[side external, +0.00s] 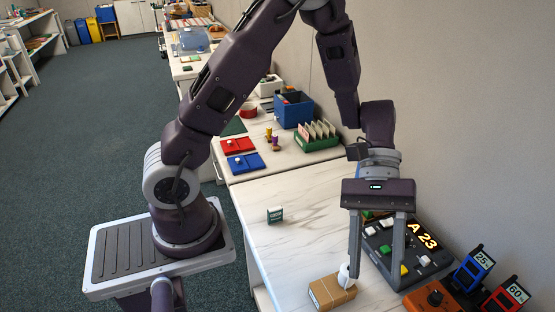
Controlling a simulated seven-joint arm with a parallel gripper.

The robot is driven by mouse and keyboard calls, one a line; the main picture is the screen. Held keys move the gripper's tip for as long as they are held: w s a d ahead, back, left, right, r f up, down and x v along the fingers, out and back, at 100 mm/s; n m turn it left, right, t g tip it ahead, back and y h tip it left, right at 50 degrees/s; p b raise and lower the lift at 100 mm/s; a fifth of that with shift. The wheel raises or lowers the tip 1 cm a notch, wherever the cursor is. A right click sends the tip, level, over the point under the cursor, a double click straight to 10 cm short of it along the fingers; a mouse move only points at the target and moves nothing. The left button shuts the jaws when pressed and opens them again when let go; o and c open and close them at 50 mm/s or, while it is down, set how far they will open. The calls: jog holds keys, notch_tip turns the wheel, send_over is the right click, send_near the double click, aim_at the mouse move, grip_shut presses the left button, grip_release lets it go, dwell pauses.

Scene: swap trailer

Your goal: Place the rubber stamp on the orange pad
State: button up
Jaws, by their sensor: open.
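My gripper (376,284) is open, with its two long grey fingers pointing down at the front right of the marble-topped table. The left fingertip is close to a small white rounded object (345,276) beside a brown box (328,293); I cannot tell whether it touches either. No object shows clearly held between the fingers. I cannot pick out the rubber stamp with certainty. A small dark green and white block (275,215) stands alone on the table to the left.
A black button panel (385,247) reading "A 23" lies behind the fingers. Red (232,148) and blue (240,164) trays, a blue bin (293,110) and a green card rack (316,143) are farther back. The table's middle is clear.

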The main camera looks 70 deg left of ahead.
jog(key=s+a+r+m+t+y, duration=0.3)
jog(key=s+a+r+t+y, duration=0.1)
jog(key=a, duration=0.4)
jog(key=s+a+r+m+t+y, duration=0.4)
jog(key=s+a+r+t, duration=0.2)
jog(key=s+a+r, duration=0.1)
notch_tip(320, 180, up, 2)
jog(key=shift+s+a+r+t+y, duration=0.15)
jog(key=shift+a+t+y, duration=0.15)
jog(key=shift+a+y, duration=0.15)
